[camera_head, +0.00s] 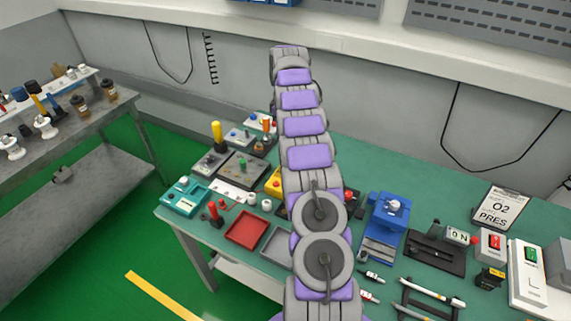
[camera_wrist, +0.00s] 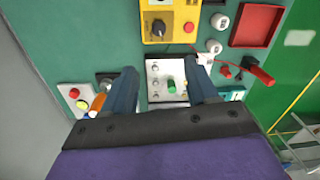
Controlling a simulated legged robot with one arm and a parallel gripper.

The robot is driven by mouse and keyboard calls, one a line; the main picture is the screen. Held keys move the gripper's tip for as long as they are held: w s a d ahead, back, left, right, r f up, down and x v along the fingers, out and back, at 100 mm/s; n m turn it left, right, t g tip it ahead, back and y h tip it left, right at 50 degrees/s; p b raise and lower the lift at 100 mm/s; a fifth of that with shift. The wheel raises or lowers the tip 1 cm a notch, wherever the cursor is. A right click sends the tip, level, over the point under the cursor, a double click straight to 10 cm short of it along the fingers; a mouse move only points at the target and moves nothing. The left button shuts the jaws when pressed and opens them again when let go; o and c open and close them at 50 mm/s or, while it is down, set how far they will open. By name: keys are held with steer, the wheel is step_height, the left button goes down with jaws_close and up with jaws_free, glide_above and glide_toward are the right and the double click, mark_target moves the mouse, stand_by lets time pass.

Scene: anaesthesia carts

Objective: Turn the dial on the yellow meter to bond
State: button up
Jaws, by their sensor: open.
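The yellow meter (camera_wrist: 176,8) is at the top of the wrist view, partly cut off by the frame edge. Its dark dial (camera_wrist: 158,28) and a red button (camera_wrist: 189,27) show on its face. I cannot read the dial's setting. In the head view the yellow meter (camera_head: 273,184) is mostly hidden behind my arm. My gripper (camera_wrist: 160,70) is open and empty, its two dark blue fingers apart. In the wrist picture the fingertips lie below the meter, on either side of a white panel (camera_wrist: 153,69) with a green knob (camera_wrist: 171,86). The dial is not between the fingers.
A red tray (camera_wrist: 257,25), white round pieces (camera_wrist: 220,22) and a red-handled switch (camera_wrist: 260,74) lie right of the meter. An orange-handled piece (camera_wrist: 97,103) is by the left finger. In the head view, a blue device (camera_head: 388,215) stands right of my arm.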

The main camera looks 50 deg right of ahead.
steer(key=f+b, duration=0.1)
steer(key=f, duration=1)
steer(key=f+b, duration=0.1)
steer(key=f, duration=0.5)
steer(key=shift+s+a+b, duration=0.25)
steer(key=shift+b, duration=0.05)
steer(key=shift+d+f, duration=0.1)
steer(key=shift+f, duration=0.25)
steer(key=shift+c, duration=0.2)
steer(key=c, duration=1)
steer(key=shift+r, duration=0.1)
